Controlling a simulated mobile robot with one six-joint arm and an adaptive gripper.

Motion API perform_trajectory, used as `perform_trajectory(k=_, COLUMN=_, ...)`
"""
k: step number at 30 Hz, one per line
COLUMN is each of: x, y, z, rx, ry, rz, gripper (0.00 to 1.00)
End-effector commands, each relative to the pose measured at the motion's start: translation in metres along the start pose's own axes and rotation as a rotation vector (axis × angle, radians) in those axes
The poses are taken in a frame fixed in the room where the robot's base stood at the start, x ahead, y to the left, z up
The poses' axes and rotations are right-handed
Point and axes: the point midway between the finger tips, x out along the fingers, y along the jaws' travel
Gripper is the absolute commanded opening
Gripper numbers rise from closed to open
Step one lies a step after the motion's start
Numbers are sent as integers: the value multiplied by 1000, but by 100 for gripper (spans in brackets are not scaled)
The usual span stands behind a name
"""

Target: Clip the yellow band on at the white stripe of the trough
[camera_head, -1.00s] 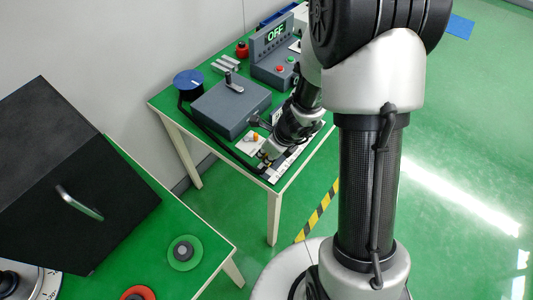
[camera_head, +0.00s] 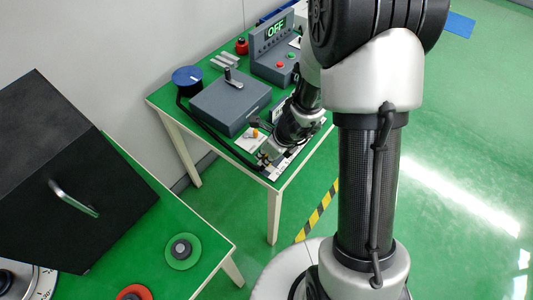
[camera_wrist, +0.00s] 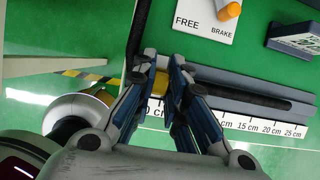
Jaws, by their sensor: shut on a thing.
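My gripper (camera_wrist: 167,75) is shut on the yellow band (camera_wrist: 160,83), of which only a small part shows between the fingers in the wrist view. The grey trough (camera_wrist: 225,77) runs to the right from the fingertips, with a black hose (camera_wrist: 262,98) lying along it. My gripper is at the trough's left part, and I cannot tell whether the band touches the hose or trough. The fingers hide that spot, and I cannot make out the white stripe. In the head view my gripper (camera_head: 266,157) is low at the table's front corner.
A white centimetre scale (camera_wrist: 262,126) runs along the trough's near side. A FREE/BRAKE plate (camera_wrist: 205,18) with an orange knob (camera_wrist: 229,10) lies beyond it. A grey lever box (camera_head: 230,103) and a blue-topped cylinder (camera_head: 187,78) stand behind. The table edge is close by.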

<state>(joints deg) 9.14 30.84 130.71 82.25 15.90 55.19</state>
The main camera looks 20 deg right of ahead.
Motion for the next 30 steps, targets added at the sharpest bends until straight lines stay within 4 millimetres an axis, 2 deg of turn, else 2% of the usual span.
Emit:
perform_trajectory(k=8, x=7, y=0, z=-3, rx=0, ry=0, rz=0, gripper=0)
perform_trajectory(k=9, x=7, y=0, z=-3, rx=0, ry=0, rz=0, gripper=14)
perform_trajectory(k=19, x=7, y=0, z=-3, rx=0, ry=0, rz=0, gripper=36)
perform_trajectory(k=30, x=6, y=0, z=-3, rx=-1, ry=0, rz=0, gripper=36)
